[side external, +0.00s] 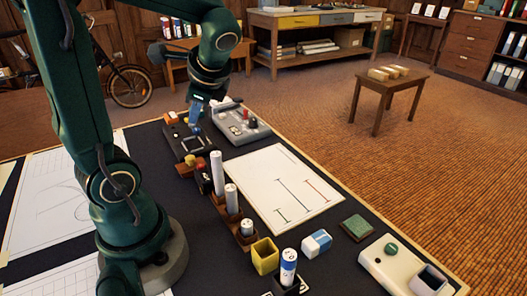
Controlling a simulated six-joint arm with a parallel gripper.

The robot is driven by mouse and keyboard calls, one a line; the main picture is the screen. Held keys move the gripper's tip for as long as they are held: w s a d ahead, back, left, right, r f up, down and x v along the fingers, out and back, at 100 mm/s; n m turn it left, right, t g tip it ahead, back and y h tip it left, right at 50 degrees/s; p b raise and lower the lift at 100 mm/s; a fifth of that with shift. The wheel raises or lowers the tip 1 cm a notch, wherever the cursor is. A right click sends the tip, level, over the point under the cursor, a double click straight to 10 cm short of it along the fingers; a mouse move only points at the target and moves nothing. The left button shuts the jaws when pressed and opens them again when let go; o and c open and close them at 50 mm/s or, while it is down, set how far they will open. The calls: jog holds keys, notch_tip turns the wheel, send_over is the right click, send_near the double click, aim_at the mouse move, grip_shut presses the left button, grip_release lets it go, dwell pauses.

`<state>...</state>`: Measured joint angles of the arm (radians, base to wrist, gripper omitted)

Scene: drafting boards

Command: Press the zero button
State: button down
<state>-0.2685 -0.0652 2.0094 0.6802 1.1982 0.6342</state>
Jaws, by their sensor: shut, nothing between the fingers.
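No button can be read as zero; any labels are too small. A grey device (226,127) with a red part on top stands at the back of the dark mat. A black device (175,147) stands left of it. A cream device (372,268) with a round green button (391,248) and a dark-framed recess stands at the front right. My gripper (195,119) is shut and empty, pointing down above the black device, beside the grey one. I cannot tell whether its tips touch anything. My gripper partly hides the black device.
White cylinders in brown holders (246,239) run down the mat's middle. A white sheet with drawn lines (268,170) lies right of them. A yellow open box (265,255), a blue-and-white block (317,242) and a green square (356,227) are near the front.

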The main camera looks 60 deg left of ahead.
aim_at(203, 166)
jog(key=shift+s+a+f, duration=0.1)
jog(key=shift+s+f, duration=0.05)
jog(key=shift+f, duration=0.1)
jog(key=shift+f, duration=0.1)
jog(key=shift+f, duration=4.3)
jog(key=shift+f, duration=0.15)
jog(key=shift+f, duration=0.3)
